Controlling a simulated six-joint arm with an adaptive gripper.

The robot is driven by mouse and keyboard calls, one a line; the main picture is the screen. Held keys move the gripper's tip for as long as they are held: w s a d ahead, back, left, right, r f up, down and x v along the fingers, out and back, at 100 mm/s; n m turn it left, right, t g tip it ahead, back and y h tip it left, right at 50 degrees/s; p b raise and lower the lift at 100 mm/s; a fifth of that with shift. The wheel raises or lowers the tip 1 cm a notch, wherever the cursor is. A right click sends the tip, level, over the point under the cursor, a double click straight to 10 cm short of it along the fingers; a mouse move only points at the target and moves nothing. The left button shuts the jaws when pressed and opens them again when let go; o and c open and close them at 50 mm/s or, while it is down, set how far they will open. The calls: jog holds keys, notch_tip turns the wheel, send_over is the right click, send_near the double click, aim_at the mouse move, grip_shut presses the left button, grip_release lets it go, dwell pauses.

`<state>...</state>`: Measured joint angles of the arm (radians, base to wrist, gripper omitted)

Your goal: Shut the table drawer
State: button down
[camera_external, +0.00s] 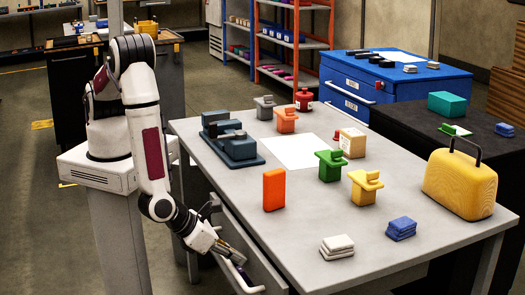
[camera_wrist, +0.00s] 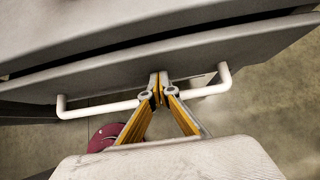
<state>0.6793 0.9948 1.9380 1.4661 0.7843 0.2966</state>
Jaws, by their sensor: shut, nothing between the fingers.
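The table drawer (camera_external: 252,246) is under the near left side of the grey table. Its grey front also shows in the wrist view (camera_wrist: 105,80), with a dark gap between it and the tabletop edge above. It looks a little open, but how far is hard to tell. A white bar handle (camera_wrist: 95,110) runs across the front. My gripper (camera_wrist: 160,84) is shut and empty, with its fingertips at the middle of the handle, close to the drawer front. I cannot tell whether they touch it. In the external view, my gripper (camera_external: 238,260) is low beside the drawer.
The grey tabletop (camera_external: 225,185) overhangs the drawer and carries several blocks, clamps and a yellow case (camera_external: 460,186). A dark red rounded object (camera_wrist: 105,136) shows below the handle in the wrist view.

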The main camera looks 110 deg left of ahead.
aim_at(248, 247)
jog(key=shift+w+a, duration=1.75)
jog(key=shift+r, duration=0.1)
jog(key=shift+r, duration=0.1)
jog(key=shift+s+d+r, duration=0.2)
jog(key=shift+d+r, duration=0.1)
jog(key=shift+r, duration=0.1)
jog(key=v, duration=0.9)
jog(key=shift+s+d+f, duration=0.2)
jog(key=shift+s+f, duration=0.05)
